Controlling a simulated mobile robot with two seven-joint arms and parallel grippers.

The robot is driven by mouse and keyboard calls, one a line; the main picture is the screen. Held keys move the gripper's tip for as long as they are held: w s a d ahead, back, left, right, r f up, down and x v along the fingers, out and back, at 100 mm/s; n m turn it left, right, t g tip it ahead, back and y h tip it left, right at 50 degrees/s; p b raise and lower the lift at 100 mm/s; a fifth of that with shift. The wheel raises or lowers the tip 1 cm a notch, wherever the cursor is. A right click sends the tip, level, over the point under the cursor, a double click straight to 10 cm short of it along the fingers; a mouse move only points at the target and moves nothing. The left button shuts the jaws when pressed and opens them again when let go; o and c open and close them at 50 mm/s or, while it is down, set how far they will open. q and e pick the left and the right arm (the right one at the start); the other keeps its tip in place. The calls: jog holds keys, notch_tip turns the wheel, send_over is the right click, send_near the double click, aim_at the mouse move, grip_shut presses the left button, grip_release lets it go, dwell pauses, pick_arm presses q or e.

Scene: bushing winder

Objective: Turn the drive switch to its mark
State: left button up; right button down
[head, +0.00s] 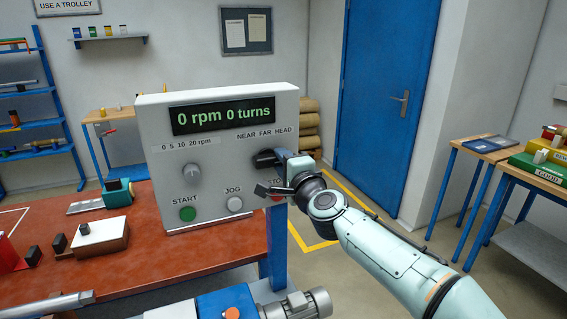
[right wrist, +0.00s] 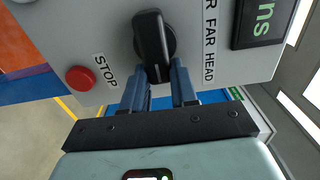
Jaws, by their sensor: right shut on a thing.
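The drive switch (head: 266,159) is a black knob with a bar handle on the grey control panel (head: 225,185), below the words NEAR FAR HEAD. It also shows in the right wrist view (right wrist: 152,38), where the handle lies roughly along the panel's width. My right gripper (head: 279,160) is at the switch; its two blue fingers (right wrist: 160,75) stand either side of the handle's near end and are shut on it. I cannot tell which word the handle points to. My left gripper is not in view.
The red STOP button (right wrist: 81,78) sits close below the switch, partly hidden in the head view. A speed knob (head: 190,172), green START button (head: 187,214) and white JOG button (head: 234,204) share the panel. The display (head: 222,116) reads 0 rpm 0 turns. A motor (head: 297,304) lies below.

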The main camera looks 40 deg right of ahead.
dwell(0.3)
jog(key=c, duration=0.9)
grip_release()
jog(key=shift+w, duration=0.15)
jog(key=v, duration=1.3)
jog(key=shift+s, duration=0.25)
